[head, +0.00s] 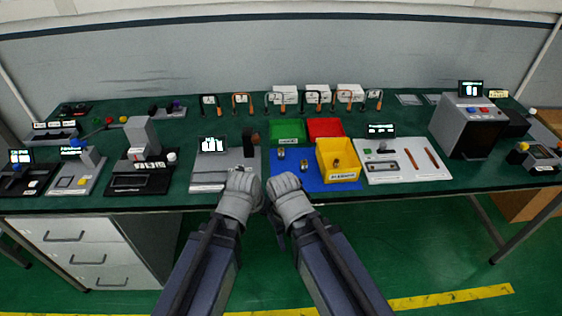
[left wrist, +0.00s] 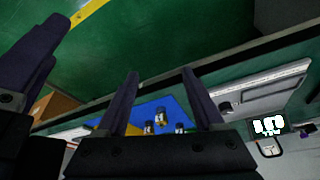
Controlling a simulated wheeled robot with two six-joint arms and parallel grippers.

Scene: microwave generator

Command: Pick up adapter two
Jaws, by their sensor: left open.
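Small metallic adapters stand on a blue mat (head: 314,184) in the head view, one near the back (head: 281,152) and one further right (head: 303,165). Another small piece (head: 336,162) shows in the yellow bin. The left wrist view shows three adapters (left wrist: 160,117) on the blue mat; I cannot tell which is adapter two. My left gripper (head: 240,188) is at the table's front edge, left of the mat. Its two fingers (left wrist: 160,74) are apart, with nothing between them. My right gripper (head: 287,190) is beside it at the mat's front edge; its fingers are hidden in the head view.
The yellow bin (head: 340,174), green bin (head: 288,136) and red bin (head: 325,127) stand around the mat. A grey device with a display (head: 212,172) is on the left, a white panel (head: 405,170) on the right. Cable loops and white boxes line the back.

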